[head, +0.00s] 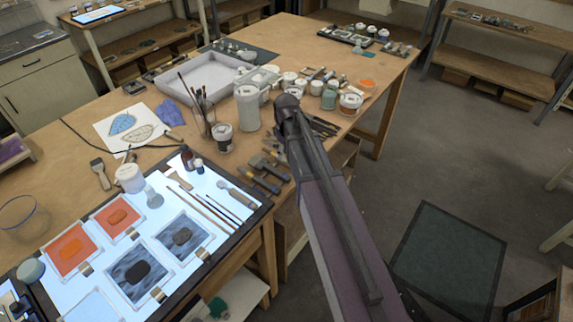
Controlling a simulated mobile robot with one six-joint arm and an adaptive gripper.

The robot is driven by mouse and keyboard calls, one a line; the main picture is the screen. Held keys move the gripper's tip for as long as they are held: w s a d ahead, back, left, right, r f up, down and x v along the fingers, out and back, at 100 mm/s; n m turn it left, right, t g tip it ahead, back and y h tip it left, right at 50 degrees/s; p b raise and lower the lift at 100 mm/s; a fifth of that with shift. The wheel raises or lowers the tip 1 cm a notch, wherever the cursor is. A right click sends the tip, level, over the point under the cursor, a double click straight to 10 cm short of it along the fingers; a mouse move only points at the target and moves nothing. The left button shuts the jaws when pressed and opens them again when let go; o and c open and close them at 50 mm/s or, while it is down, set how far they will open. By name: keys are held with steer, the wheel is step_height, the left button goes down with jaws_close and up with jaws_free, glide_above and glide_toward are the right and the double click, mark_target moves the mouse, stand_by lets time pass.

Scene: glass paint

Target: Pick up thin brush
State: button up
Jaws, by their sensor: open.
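Several thin brushes (208,211) lie side by side on the lit panel (168,212), near its right edge. I cannot tell which of them is the thin brush of the task. More brushes (195,92) stand upright in a glass jar (206,126) behind the panel. My arm reaches up from the bottom right and covers part of the table's right edge. None of the brushes on the panel is touched by my arm.
Orange and grey glass tiles lie on the panel's left part. A white cup (130,178) and small dark bottles (188,160) stand at its back. Tools (265,172) lie right of the panel. White jars (247,108) and a grey tray (200,82) stand farther back. The floor at right is mostly clear.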

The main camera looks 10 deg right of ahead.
mark_target(286, 160)
steer(key=shift+f+b, duration=1.4)
steer(key=shift+f, duration=0.3)
jaws_close()
